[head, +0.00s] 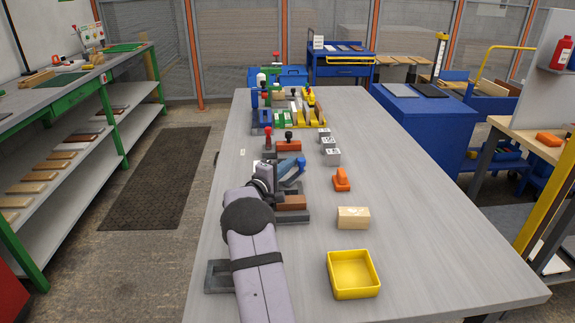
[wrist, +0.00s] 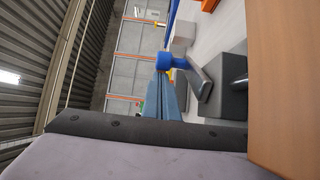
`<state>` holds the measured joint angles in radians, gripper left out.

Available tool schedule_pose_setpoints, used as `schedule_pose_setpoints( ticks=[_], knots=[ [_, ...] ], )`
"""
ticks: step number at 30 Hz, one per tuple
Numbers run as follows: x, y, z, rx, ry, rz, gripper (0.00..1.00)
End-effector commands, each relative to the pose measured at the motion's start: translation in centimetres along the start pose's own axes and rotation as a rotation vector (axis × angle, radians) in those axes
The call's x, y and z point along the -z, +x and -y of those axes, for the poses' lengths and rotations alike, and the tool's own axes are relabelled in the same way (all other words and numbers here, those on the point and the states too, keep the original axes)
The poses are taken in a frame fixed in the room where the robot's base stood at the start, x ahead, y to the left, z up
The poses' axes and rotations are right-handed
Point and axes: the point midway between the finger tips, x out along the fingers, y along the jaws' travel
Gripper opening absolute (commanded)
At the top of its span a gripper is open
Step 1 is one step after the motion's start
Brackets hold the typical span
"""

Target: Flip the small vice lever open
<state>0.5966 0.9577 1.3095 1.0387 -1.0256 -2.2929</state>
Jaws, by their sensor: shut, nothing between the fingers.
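The small vice shows in the wrist view as a dark grey block (wrist: 228,88) with a grey lever (wrist: 196,86) ending in a blue knob (wrist: 165,61). The lever stands out from the block at a tilt. My gripper (wrist: 168,82) is shut and empty, its blue-grey fingertips right at the knob; they look to be touching it, but I cannot be sure. In the head view my gripper (head: 288,167) is over the vice area, beside the blue knob (head: 301,163). A brown block (head: 291,202) sits at the vice, and my arm hides much of it.
Behind are a clamp with a red knob (head: 268,133), an orange-brown block (head: 289,145) and several metal cubes (head: 329,150). An orange piece (head: 341,180), a wooden block (head: 353,217) and a yellow tray (head: 353,270) stand to the right.

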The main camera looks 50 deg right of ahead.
Motion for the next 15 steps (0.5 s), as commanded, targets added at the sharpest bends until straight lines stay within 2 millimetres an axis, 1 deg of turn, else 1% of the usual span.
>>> schedule_pose_setpoints(
  ticks=[15],
  knots=[
    [-0.27, 0.15, -0.12, 0.0, 0.001, 0.065, 0.0]
  ],
)
